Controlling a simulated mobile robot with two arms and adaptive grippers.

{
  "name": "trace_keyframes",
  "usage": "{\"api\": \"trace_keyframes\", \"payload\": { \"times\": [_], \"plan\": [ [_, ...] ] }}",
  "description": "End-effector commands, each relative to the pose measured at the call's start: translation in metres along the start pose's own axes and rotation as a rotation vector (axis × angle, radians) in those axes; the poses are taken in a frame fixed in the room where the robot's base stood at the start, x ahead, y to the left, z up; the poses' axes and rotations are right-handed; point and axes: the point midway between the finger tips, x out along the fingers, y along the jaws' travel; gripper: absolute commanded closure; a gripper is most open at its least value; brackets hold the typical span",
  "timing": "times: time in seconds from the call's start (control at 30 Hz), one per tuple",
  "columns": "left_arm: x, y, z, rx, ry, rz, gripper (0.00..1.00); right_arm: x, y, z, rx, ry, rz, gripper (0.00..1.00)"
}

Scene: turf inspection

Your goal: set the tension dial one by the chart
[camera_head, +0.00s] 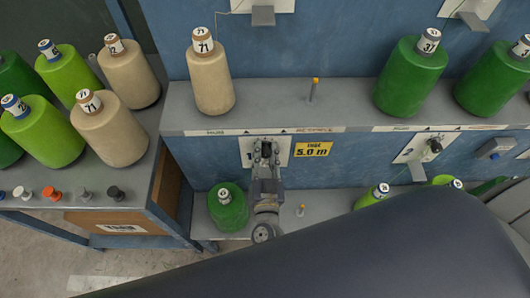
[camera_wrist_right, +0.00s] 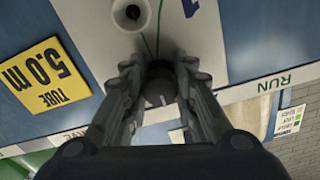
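Tension dial one is a dark grey round knob (camera_wrist_right: 160,88) on a white plate (camera_head: 284,143) marked with a blue 1, on the blue front below the shelf. My right gripper (camera_head: 265,148) is at this plate. In the right wrist view its fingers (camera_wrist_right: 160,72) lie against both sides of the knob, with little or no gap. They hide the knob's sides, and its setting is not readable. A card with coloured squares, possibly the chart, shows at the right edge of the wrist view (camera_wrist_right: 288,121). My left gripper is not in view.
A yellow 5.0 m tube label (camera_head: 314,149) sits right of the plate. A beige cone (camera_head: 212,76) and green cones (camera_head: 410,78) stand on the shelf above. A green cone (camera_head: 228,209) stands low, left of my gripper. Another dial (camera_head: 434,146) is further right.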

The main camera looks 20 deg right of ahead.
Motion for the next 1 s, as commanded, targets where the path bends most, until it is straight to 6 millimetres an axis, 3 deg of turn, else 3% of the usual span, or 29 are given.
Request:
{"api": "trace_keyframes", "payload": {
  "times": [0.37, 1.0],
  "plan": [
    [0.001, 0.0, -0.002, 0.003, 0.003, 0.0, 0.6, 0.0, 0.0, 0.0, 0.056, 0.0, 0.001, 0.98],
    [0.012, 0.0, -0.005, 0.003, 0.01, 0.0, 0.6, 0.0, -0.002, 0.001, 0.521, -0.001, 0.001, 0.98]
  ]
}}
